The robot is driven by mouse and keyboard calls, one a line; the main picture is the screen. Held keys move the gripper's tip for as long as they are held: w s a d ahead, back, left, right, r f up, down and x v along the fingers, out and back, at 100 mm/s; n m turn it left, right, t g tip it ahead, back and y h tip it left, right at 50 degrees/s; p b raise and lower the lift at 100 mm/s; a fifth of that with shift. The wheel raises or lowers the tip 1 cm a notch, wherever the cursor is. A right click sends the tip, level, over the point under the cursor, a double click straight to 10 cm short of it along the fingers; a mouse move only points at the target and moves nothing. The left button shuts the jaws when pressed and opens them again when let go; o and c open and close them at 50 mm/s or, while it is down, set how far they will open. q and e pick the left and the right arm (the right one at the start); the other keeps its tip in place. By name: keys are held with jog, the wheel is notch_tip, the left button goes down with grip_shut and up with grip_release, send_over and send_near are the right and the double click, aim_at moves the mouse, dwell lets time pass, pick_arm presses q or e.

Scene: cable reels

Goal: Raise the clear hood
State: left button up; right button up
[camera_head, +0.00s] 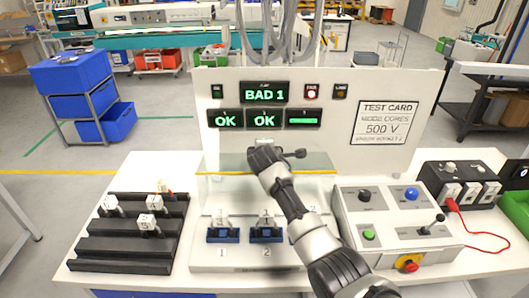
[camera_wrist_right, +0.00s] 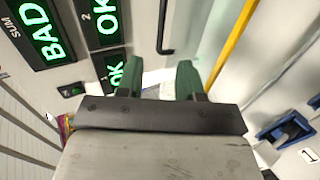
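The clear hood (camera_head: 225,190) is a see-through box with a yellow strip along its upper edge, standing against the white test panel in the head view. The yellow strip also shows in the right wrist view (camera_wrist_right: 236,38). My right gripper (camera_head: 268,153) is over the middle of the hood, hiding part of it. In the right wrist view its green fingers (camera_wrist_right: 160,78) are apart with nothing visible between them. A thin black bar (camera_wrist_right: 162,28) shows just beyond the fingers; I cannot tell whether it is the hood's handle. My left gripper is not in view.
Blue sockets (camera_head: 222,235) with small connectors sit at the front of the fixture. A black stepped rack (camera_head: 125,252) with connectors is left. A control box (camera_head: 395,222) with buttons and lever is right. The panel display (camera_head: 265,93) reads BAD 1.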

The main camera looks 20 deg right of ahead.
jog(key=v, duration=0.2)
jog(key=shift+s+r, duration=0.2)
jog(key=shift+s, duration=0.15)
